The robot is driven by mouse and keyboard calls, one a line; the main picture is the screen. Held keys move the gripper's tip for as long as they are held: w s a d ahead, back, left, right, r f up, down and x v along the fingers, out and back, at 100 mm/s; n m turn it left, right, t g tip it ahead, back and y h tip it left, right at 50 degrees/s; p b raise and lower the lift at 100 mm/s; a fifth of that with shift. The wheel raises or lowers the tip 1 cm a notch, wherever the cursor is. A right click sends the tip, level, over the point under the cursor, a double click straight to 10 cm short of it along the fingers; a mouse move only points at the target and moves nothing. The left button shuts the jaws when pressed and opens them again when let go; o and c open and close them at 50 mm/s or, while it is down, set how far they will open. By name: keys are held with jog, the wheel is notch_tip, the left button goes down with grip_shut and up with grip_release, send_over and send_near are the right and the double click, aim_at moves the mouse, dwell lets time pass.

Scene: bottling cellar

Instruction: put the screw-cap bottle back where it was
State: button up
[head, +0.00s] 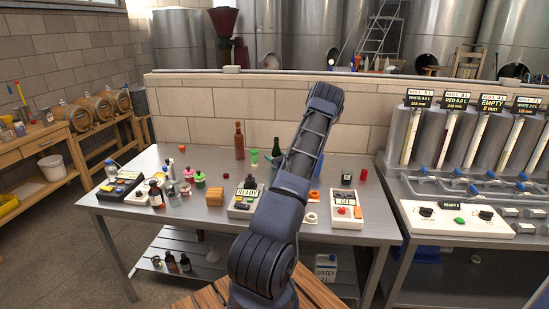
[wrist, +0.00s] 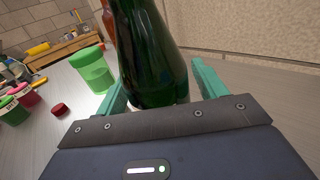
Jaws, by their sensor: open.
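A dark green bottle (wrist: 152,50) stands upright on the steel table, between the two teal fingers of my gripper (wrist: 160,88) in the wrist view. The fingers are apart and I see a gap at the right side; contact on the left is hard to tell. The bottle's top is out of the wrist view. In the head view the green bottle (head: 276,146) shows beside my arm, which hides my gripper. A brown-red bottle (head: 239,141) stands to its left. Neither view shows clearly which bottle has a screw cap.
A green translucent cup (wrist: 92,70) stands just left of my gripper, with a red cap (wrist: 60,109) near it. A low brick wall (head: 190,125) runs behind the table (head: 210,212). Devices labelled READY (head: 242,203) and OFF (head: 345,212) stand at the front.

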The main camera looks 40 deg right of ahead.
jog(key=s, duration=1.2)
jog(key=shift+r, duration=0.1)
jog(key=w+a+r+n+g+y, duration=0.2)
jog(key=a+r+n+y, duration=0.4)
jog(key=a, duration=0.5)
jog(key=w+a+r+n+g+y, duration=0.25)
jog(key=a+r+n, duration=0.25)
jog(key=a+r, duration=0.4)
jog(key=s+a+r+n+g+y, duration=0.1)
jog(key=s+a+r+n+g, duration=0.25)
jog(key=a, duration=0.65)
jog(key=s+a+r+n+g, duration=0.25)
jog(key=a+r+n, duration=0.2)
jog(key=a, duration=0.45)
jog(key=s+a+r+n+g+h, duration=0.45)
jog(key=s+a+n, duration=0.45)
jog(key=s+a, duration=0.4)
jog(key=s+r+n+h, duration=0.2)
jog(key=s+n, duration=0.2)
jog(key=s, duration=0.4)
jog(key=s+a+r+n+t+h, duration=0.1)
jog(key=s+r+n+h, duration=0.1)
jog(key=s, duration=0.5)
jog(key=shift+s+a+r+n+t+h, duration=0.3)
jog(key=shift+s+n+h, duration=0.15)
jog(key=shift+n, duration=0.55)
